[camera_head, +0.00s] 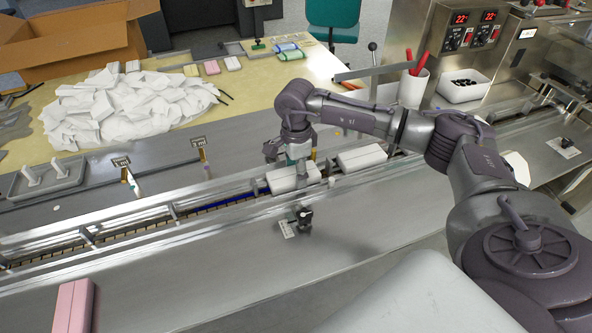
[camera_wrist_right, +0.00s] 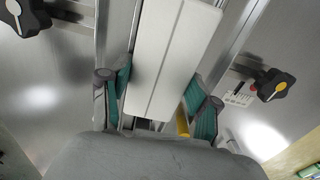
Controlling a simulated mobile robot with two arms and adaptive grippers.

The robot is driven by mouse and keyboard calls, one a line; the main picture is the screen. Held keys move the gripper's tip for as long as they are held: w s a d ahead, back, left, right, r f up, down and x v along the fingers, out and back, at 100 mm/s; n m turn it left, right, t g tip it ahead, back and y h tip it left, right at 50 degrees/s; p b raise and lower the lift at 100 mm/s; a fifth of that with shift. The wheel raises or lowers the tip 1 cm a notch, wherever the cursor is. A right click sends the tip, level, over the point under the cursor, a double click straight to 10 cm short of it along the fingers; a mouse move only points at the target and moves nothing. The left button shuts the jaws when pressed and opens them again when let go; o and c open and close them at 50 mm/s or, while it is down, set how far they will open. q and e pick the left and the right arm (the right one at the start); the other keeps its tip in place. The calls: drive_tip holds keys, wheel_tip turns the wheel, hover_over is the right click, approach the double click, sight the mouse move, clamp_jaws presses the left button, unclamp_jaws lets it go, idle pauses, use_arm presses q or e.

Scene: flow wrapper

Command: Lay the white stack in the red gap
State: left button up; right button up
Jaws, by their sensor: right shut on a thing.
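My right gripper (camera_head: 292,165) is over the conveyor channel, fingers pointing down, shut on a white stack (camera_head: 283,181). In the right wrist view the white stack (camera_wrist_right: 165,60) is a long two-part block between the green-padded fingers (camera_wrist_right: 160,103). It is in line with the channel; whether it touches the channel floor I cannot tell. A second white stack (camera_head: 361,157) lies in the channel just to the right. A blue stretch (camera_head: 207,197) shows in the channel to the left. I see no red gap; the arm and stack hide part of the channel. My left gripper is not in view.
Metal guide rails (camera_head: 130,222) run along the channel. A black clamp knob (camera_head: 304,219) stands on the front metal surface. A pink stack (camera_head: 73,307) lies front left. A white crumpled pile (camera_head: 125,105) and a cardboard box (camera_head: 85,35) are behind. The front surface is mostly clear.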

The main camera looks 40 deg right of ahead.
drive_tip(key=shift+f, duration=0.25)
idle(0.3)
drive_tip(key=o, duration=1)
drive_tip(key=shift+c, duration=0.2)
drive_tip(key=shift+r, duration=0.1)
wheel_tip(320, 180, up, 12)
